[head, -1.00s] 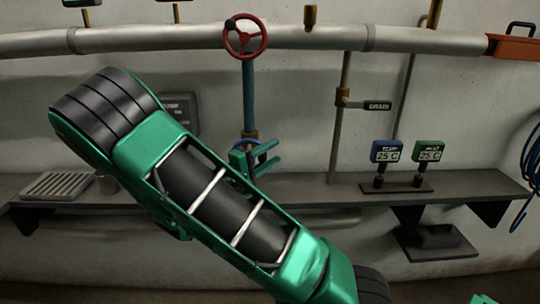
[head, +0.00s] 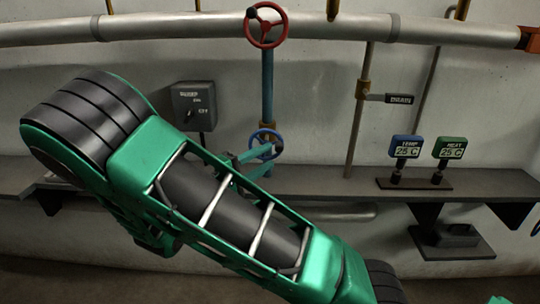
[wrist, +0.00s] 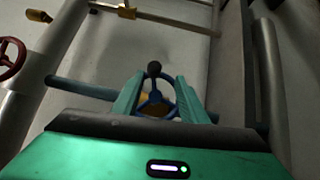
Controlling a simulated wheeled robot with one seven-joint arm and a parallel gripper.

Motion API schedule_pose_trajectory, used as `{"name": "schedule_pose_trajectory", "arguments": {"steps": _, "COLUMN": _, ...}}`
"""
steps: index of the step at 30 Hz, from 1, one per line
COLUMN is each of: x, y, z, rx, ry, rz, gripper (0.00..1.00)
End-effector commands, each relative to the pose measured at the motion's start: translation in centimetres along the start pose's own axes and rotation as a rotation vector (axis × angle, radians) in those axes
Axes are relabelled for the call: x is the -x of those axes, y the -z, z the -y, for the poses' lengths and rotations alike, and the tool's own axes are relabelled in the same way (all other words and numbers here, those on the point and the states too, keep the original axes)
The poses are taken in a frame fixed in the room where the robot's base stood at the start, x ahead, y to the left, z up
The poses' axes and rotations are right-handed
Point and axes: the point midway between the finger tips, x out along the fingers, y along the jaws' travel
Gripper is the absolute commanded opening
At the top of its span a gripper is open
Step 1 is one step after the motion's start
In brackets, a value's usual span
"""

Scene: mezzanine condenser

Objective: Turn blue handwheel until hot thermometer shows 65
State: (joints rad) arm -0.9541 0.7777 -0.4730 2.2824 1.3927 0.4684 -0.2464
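The blue handwheel (head: 265,143) sits low on the blue vertical pipe, just above the shelf. In the wrist view the wheel (wrist: 145,107) with its black knob (wrist: 153,69) shows between the fingers. My gripper (head: 265,160) is open, its teal fingers to either side of the wheel; the wrist view shows the gap between the fingertips (wrist: 158,80). I cannot tell whether they touch it. A blue gauge (head: 405,147), apparently labelled TEMP, and a green gauge (head: 450,148), apparently labelled HEAT, both read 25 C.
A red handwheel (head: 266,26) is higher on the same pipe. A drain lever (head: 398,99) stands to the right. A grey switch box (head: 195,106) is on the wall at left. The shelf (head: 318,184) runs below, and my arm covers part of it.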

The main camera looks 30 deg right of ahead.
Motion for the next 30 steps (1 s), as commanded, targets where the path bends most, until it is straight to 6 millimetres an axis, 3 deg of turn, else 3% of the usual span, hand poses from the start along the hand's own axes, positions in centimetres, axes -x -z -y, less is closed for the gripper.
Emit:
{"name": "schedule_pose_trajectory", "arguments": {"steps": 12, "x": 0.4, "y": 0.0, "z": 0.0, "rx": 0.007, "ry": -0.007, "rz": 0.001, "gripper": 0.39}}
{"name": "schedule_pose_trajectory", "arguments": {"steps": 22, "x": 0.8, "y": -0.3, "z": 0.0, "rx": 0.146, "ry": -0.147, "rz": 0.005, "gripper": 0.39}}
{"name": "schedule_pose_trajectory", "arguments": {"steps": 30, "x": -2.3, "y": -0.4, "z": -0.4, "rx": 0.151, "ry": -0.150, "rz": 0.009, "gripper": 0.39}}
